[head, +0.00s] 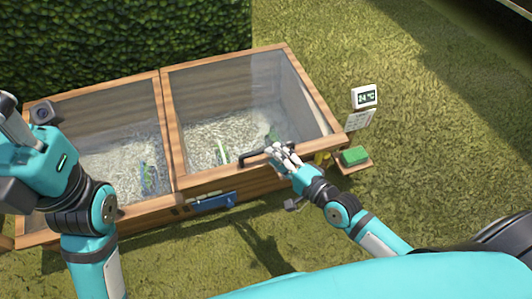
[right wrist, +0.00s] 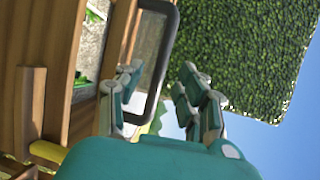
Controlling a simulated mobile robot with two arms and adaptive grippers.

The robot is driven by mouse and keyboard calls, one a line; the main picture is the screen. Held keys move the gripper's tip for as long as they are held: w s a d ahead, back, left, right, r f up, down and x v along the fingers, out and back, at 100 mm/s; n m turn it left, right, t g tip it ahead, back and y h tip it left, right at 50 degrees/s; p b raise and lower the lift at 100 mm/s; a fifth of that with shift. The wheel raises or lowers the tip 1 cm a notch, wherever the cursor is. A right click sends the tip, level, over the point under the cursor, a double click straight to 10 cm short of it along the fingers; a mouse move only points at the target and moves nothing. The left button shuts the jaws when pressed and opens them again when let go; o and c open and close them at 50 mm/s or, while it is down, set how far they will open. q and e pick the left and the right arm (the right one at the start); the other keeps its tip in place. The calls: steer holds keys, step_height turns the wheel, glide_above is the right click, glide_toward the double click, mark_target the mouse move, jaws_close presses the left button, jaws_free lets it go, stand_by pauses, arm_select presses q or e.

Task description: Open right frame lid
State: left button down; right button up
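The wooden cold frame has two glazed lids side by side. The right frame lid (head: 225,65) lies down on its box, with plants and pale gravel visible through the glass. Its dark bar handle (head: 254,158) is on the front rail, and it shows as a rounded loop in the right wrist view (right wrist: 170,45). My right gripper (head: 283,155) is at the handle's right end. In the right wrist view its fingers (right wrist: 160,95) are apart, with the handle between them; firm contact cannot be made out. My left gripper (head: 18,125) is above the left lid, partly cut off.
The left lid (head: 85,92) is down too. A blue-handled tool (head: 213,202) is on the front wall. A green block (head: 354,155) sits on a small side shelf, below a digital display (head: 365,97). A hedge (head: 120,35) stands behind; grass lies open to the right.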

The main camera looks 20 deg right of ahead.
steer(key=shift+b+x, duration=0.6)
steer(key=shift+x, duration=1.7)
steer(key=shift+c, duration=0.2)
jaws_close()
